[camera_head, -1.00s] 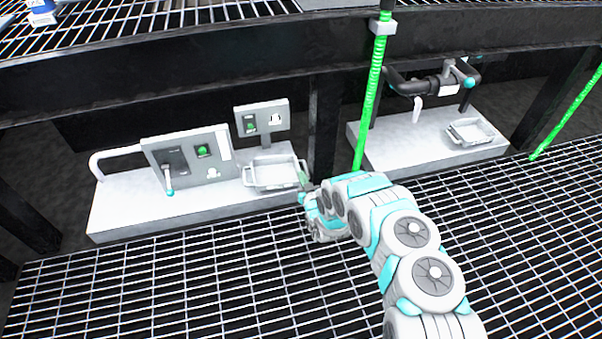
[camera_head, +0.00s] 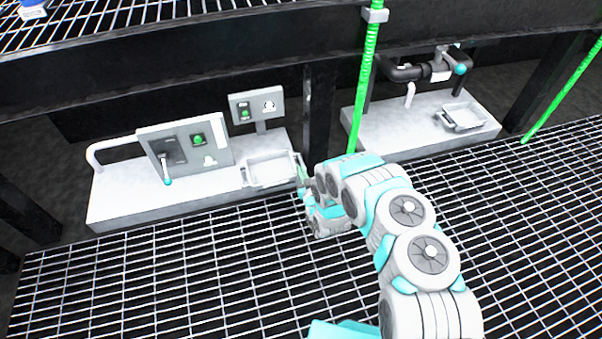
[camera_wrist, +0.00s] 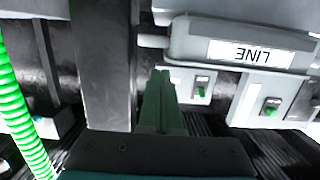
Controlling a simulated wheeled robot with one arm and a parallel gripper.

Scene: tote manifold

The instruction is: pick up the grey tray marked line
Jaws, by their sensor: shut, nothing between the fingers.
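The grey tray (camera_head: 270,171) sits on the left white plinth, near its right end, with a handle at each short side. In the wrist view the tray (camera_wrist: 190,42) shows close up with a white label reading LINE, upside down. My gripper (camera_head: 302,178) is at the tray's right end, by the handle. In the wrist view my gripper's fingers (camera_wrist: 162,85) are shut together with nothing between them, just below and left of the tray's label side. I cannot tell whether they touch the handle.
A grey panel with a lever and green button (camera_head: 187,150) and a smaller panel (camera_head: 257,107) stand on the left plinth. A dark post (camera_head: 321,120) and a green hose (camera_head: 364,85) rise beside my arm. Another tray (camera_head: 462,117) sits on the right plinth. Grating floor lies in front.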

